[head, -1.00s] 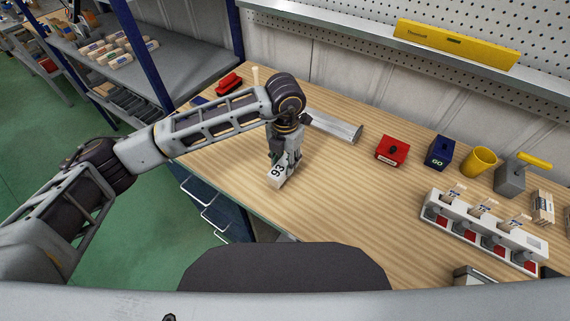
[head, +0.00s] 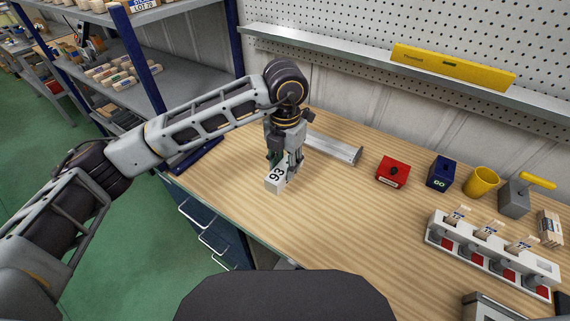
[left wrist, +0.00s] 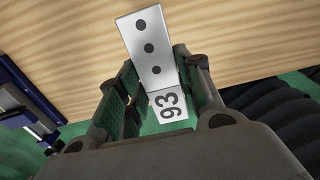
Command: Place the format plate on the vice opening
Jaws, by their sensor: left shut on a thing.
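The format plate (head: 274,181) is a light grey block with "93" on one face. My left gripper (head: 285,162) is shut on it, fingers pointing down over the left part of the wooden bench. In the left wrist view the plate (left wrist: 145,48) sits between the two fingers (left wrist: 160,95), showing a bright face with three dark holes beside the "93" face. I cannot tell whether the plate touches the bench. A grey metal device (head: 492,306), cut off at the lower right, may be the vice; its opening is not clear. My right gripper is not in view.
A metal bar (head: 335,149) lies behind my left gripper. The bench middle is clear.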

